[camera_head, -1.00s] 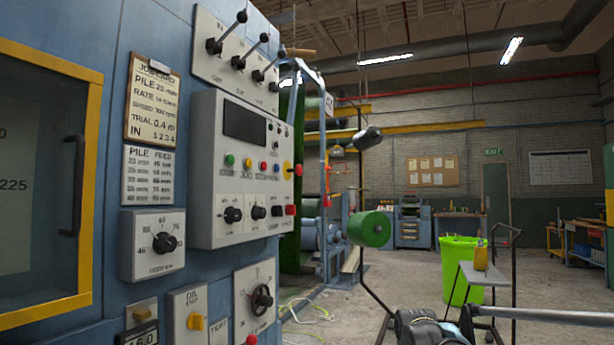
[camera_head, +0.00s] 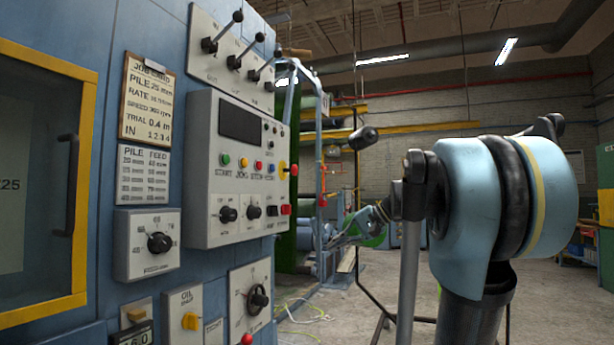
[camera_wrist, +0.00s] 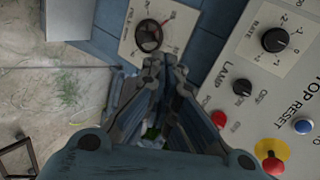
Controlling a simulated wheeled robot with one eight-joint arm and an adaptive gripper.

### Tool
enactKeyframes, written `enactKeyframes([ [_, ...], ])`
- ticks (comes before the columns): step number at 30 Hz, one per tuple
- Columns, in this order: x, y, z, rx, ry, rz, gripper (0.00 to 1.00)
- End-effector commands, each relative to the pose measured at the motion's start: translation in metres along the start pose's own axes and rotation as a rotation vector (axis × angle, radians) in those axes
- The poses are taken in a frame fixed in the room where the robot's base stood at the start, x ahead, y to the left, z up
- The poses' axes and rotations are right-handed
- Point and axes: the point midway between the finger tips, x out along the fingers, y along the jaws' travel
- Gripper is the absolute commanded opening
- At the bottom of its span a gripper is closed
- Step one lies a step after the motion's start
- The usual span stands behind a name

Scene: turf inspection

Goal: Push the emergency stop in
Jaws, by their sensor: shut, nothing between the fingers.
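The emergency stop (camera_head: 294,169) is a red mushroom button on a yellow base, at the right edge of the grey control panel (camera_head: 208,170). In the wrist view the emergency stop (camera_wrist: 272,162) is at the lower right, beside a blue reset button (camera_wrist: 303,127). My gripper (camera_wrist: 165,68) is shut and empty. In the wrist view its fingertips lie up and left of the emergency stop, apart from it, over the area of a lower dial (camera_wrist: 149,36). In the head view my arm stands right of the panel, its end partly hidden.
Another red button (camera_wrist: 218,118) and a lamp knob (camera_wrist: 242,87) sit near the emergency stop. Three levers (camera_head: 235,60) stick out above the panel. A yellow-framed window (camera_head: 85,180) is at the left. Floor is open right of the machine.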

Motion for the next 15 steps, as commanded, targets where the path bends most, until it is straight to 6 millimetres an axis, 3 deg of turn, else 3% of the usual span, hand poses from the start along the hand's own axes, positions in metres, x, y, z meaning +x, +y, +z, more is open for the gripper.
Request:
enactKeyframes([
  [1,-0.011,-0.027,-0.023,0.017,0.009,-0.066,0.0],
  [6,-0.053,-0.11,-0.089,0.063,0.03,-0.295,0.0],
  [10,-0.084,-0.154,-0.129,0.085,0.044,-0.436,0.0],
  [15,-0.111,-0.186,-0.159,0.099,0.056,-0.547,0.0],
])
